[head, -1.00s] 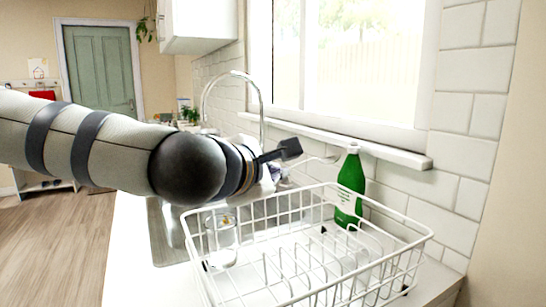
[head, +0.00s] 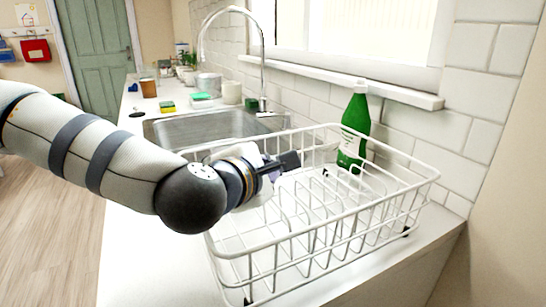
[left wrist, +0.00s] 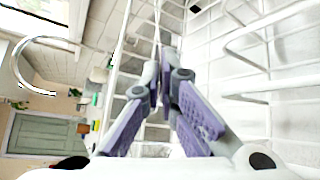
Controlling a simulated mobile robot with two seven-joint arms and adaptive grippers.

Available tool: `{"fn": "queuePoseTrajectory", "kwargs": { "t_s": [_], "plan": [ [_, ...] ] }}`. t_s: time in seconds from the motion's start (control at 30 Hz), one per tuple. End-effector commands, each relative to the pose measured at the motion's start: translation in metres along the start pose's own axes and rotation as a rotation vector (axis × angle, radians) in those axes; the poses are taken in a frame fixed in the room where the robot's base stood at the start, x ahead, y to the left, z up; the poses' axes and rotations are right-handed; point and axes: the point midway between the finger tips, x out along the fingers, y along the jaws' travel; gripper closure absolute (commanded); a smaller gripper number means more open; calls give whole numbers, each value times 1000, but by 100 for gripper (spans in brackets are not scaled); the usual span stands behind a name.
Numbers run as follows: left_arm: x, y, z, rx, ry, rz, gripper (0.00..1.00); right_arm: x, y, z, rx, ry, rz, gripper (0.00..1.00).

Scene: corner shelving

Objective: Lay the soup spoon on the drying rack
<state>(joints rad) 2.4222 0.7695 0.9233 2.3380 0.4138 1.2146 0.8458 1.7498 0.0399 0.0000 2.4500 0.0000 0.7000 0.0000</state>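My left gripper (head: 284,164) is above the left part of the white wire drying rack (head: 322,238), around the height of its rim. In the left wrist view its purple-padded fingers (left wrist: 161,84) come together at the tips. A thin, pale metallic piece, which looks like the soup spoon (head: 320,149), reaches out from the fingertips to the right. In the left wrist view the spoon (left wrist: 157,25) is a narrow strip beyond the tips, hard to tell from the wires. My right gripper is in neither view.
A green bottle (head: 354,130) stands behind the rack, by the tiled wall. The sink (head: 205,128) and its tall faucet (head: 262,75) are beyond the rack. Sponges and cups stand at the counter's far end. The rack's inside looks mostly empty.

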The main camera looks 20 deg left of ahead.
Motion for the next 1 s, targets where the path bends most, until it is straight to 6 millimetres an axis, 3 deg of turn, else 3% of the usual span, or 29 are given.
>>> {"fn": "queuePoseTrajectory", "kwargs": {
  "t_s": [0.03,0.23,0.37,0.4,0.67,0.77,1.0],
  "plan": [
    [1,-8,-4,4,6,-16,100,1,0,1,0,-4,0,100],
    [2,-10,-5,5,9,-22,100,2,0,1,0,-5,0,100],
    [2,-12,-6,6,10,-27,73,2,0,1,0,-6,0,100],
    [2,-13,-6,6,11,-28,72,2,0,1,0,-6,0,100],
    [2,-14,-6,8,10,-35,72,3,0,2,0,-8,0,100],
    [-2,-1,1,6,9,-30,72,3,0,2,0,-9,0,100],
    [-22,57,30,1,3,-6,72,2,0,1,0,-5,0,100]
  ]
}}
